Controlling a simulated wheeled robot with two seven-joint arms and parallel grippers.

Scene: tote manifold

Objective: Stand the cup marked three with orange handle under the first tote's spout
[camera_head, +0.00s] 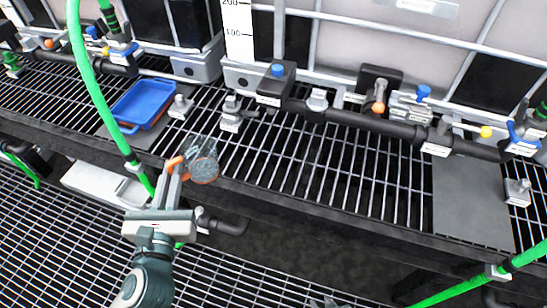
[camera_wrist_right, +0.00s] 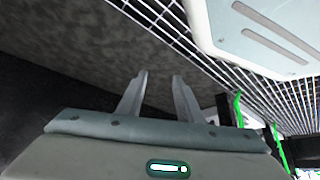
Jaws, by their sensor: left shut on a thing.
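A clear cup (camera_head: 203,165) with an orange handle (camera_head: 174,164) is at the front edge of the grating shelf in the head view. My left gripper (camera_head: 173,178) is shut on the orange handle, with the cup to the right of its fingers. The cup's number cannot be read here. Small spouts and valves (camera_head: 231,112) hang on the dark pipe manifold (camera_head: 357,121) behind the cup. My right gripper (camera_wrist_right: 158,95) shows in the right wrist view with its two fingers apart and nothing between them.
A blue tray (camera_head: 144,103) stands on the shelf at the left. A grey plate (camera_head: 470,200) lies on the shelf at the right. Green hoses (camera_head: 92,80) cross the left side. The grating (camera_head: 340,175) in the middle is clear.

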